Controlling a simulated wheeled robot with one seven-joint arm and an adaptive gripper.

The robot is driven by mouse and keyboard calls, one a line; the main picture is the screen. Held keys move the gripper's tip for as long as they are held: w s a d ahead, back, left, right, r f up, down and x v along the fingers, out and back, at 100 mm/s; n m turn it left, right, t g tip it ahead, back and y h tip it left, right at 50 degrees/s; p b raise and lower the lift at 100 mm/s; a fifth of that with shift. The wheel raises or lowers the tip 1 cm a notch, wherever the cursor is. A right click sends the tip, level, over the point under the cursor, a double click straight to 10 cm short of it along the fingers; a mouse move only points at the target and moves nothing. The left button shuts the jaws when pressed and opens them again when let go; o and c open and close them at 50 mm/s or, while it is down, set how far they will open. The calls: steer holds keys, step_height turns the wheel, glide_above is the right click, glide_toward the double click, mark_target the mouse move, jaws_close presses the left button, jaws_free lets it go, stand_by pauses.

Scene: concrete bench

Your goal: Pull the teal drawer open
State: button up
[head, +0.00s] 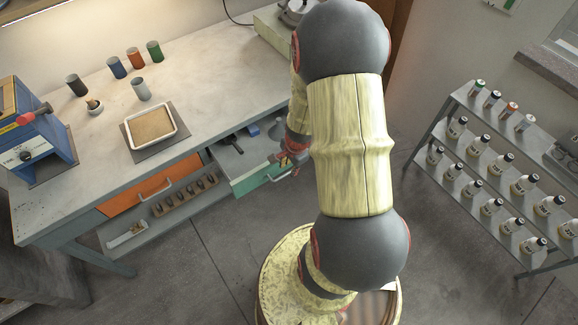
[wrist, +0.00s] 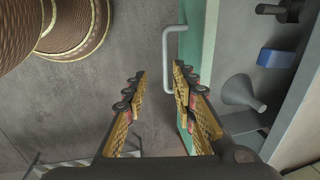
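The teal drawer (head: 262,177) stands out from under the right part of the bench, and its inside is visible. In the wrist view its teal front (wrist: 207,40) runs along the right side, with a pale bar handle (wrist: 168,50) on it. My gripper (head: 291,158) is at the drawer's front in the head view, partly hidden by my arm. In the wrist view my gripper (wrist: 158,75) is open with nothing held between its fingers. The handle lies beyond the fingertips, closer to the right finger. I cannot tell whether that finger touches the drawer front.
The drawer holds a blue block (wrist: 277,57), a grey funnel-shaped piece (wrist: 240,94) and a dark tool (wrist: 280,10). An orange drawer (head: 150,188) is left of it. A bottle rack (head: 480,165) stands right. Floor before the bench is clear.

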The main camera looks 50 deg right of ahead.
steer(key=shift+s+r+p, duration=0.2)
steer(key=shift+r+p, duration=0.4)
steer(key=shift+r, duration=0.3)
step_height(320, 180, up, 12)
steer(key=s, duration=0.2)
steer(key=shift+a, duration=0.3)
steer(key=shift+s+f, duration=0.1)
steer(key=shift+f, duration=0.05)
